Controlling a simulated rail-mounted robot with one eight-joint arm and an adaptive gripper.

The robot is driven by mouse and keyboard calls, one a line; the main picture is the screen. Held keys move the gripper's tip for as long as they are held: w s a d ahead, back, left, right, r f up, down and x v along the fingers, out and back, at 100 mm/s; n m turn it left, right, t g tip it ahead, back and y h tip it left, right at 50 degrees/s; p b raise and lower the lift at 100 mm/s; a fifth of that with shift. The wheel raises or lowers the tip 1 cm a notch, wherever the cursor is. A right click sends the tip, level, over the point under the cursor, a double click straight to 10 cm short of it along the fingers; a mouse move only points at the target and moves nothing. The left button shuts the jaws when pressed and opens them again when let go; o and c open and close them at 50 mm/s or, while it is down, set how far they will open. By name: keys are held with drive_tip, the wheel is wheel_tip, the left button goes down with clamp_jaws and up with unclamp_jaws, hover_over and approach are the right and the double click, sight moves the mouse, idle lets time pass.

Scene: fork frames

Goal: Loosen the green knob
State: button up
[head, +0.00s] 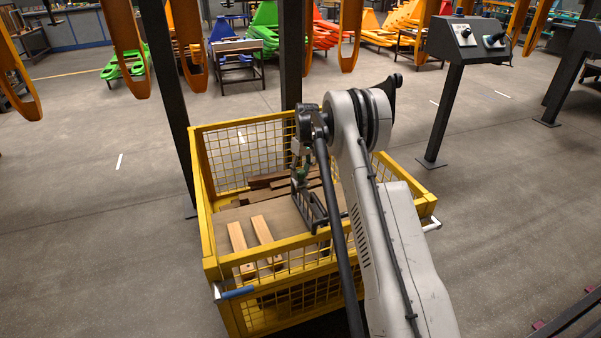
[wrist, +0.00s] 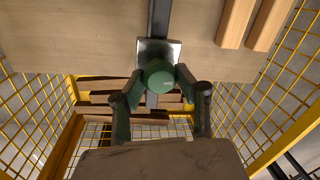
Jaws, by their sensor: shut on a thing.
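The green knob (wrist: 159,76) is round and sits in front of a pale metal plate (wrist: 158,50) on a dark upright bar in the wrist view. My gripper (wrist: 161,82) has one finger on each side of it, with the fingertips closed against its sides. In the head view my gripper (head: 301,168) reaches down inside a yellow mesh crate (head: 208,217), over a dark metal frame (head: 312,210). The knob is too small and hidden there to make out clearly. Its turn angle cannot be read.
A wooden board (head: 285,222) lies in the crate with two light wood strips (head: 237,247) on it. Several darker planks (head: 270,180) lie behind. The crate walls surround my gripper. A control post (head: 447,105) stands at right; open floor lies left.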

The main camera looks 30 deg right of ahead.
drive_tip(key=o, duration=1.2)
drive_tip(key=r, duration=0.4)
drive_tip(key=d+r, duration=0.1)
drive_tip(key=r, duration=0.6)
drive_tip(key=shift+w+d+r, duration=0.1)
drive_tip(key=shift+d+r, duration=0.1)
drive_tip(key=shift+r, duration=0.2)
